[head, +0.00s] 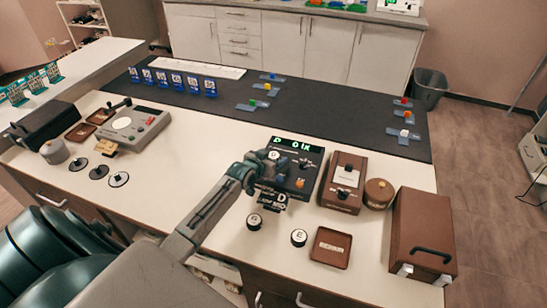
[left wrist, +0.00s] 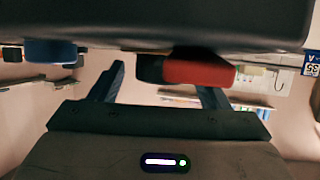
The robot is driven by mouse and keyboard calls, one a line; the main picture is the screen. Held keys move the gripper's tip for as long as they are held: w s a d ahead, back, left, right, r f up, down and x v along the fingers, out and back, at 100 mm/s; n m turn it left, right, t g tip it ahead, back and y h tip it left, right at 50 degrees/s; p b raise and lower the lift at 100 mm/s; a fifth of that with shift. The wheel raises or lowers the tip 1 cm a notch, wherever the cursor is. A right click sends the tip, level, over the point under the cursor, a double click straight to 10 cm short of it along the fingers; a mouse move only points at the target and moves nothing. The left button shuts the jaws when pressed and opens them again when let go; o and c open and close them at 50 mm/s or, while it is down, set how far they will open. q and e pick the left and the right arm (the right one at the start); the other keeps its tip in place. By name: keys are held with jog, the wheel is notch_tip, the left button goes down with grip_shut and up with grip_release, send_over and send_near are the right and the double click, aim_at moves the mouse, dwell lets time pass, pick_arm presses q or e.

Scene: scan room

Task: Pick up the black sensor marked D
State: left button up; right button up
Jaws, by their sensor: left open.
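A small round black piece with a white top (head: 274,155), its mark too small to read surely, shows at the far left of a black instrument with a green display (head: 296,146). A large D (head: 282,197) shows at the instrument's near edge; I cannot tell which part bears it. My left gripper (head: 266,168) is at the instrument's left side, close to the white-topped piece. In the left wrist view its fingers (left wrist: 160,88) are apart, with a black and red part (left wrist: 190,70) seen between them; contact is unclear. My right gripper is not in view.
Round black pieces marked G (head: 254,222) and E (head: 298,237) stand in front. A brown tray (head: 330,247), brown instrument (head: 343,183), round brown container (head: 378,193) and brown case (head: 421,234) stand right. A grey instrument (head: 133,125) stands left. The dark mat (head: 320,117) has free room.

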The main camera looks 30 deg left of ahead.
pick_arm(q)
jog(key=shift+s, duration=0.1)
jog(key=shift+c, duration=0.4)
jog(key=c, duration=1.1)
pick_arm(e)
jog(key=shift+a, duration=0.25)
pick_arm(q)
jog(key=shift+r, duration=0.2)
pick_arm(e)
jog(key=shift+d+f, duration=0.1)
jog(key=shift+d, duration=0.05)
